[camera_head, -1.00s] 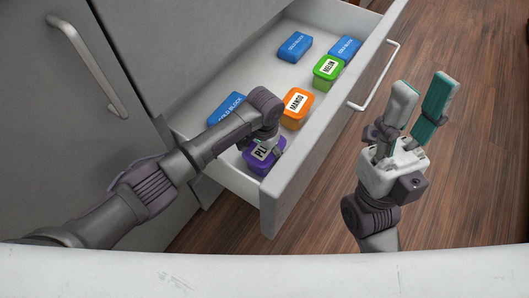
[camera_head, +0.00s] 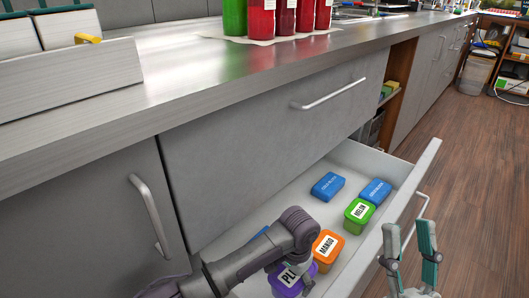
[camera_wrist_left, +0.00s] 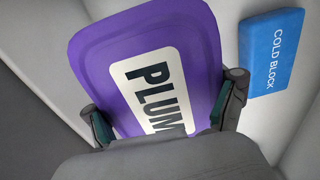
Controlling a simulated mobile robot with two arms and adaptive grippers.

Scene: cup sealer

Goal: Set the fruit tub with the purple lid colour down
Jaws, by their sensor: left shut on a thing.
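The fruit tub with the purple lid (camera_head: 291,281), labelled PLUM, is at the near end of the open drawer. My left gripper (camera_wrist_left: 165,125) is shut on this tub, one finger on each side of the purple lid (camera_wrist_left: 90,65) in the left wrist view. In the head view my left arm covers part of the tub and hides the fingers. Whether the tub touches the drawer floor is hard to tell. My right gripper (camera_head: 408,246) is empty and open, fingers up, outside the drawer front.
An orange MANGO tub (camera_head: 327,250) and a green MELON tub (camera_head: 359,214) sit in the drawer (camera_head: 347,158). Blue cold blocks (camera_head: 328,186) lie behind them; one (camera_wrist_left: 275,55) is beside the plum tub. The counter (camera_head: 180,75) above holds red and green bottles (camera_head: 288,18).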

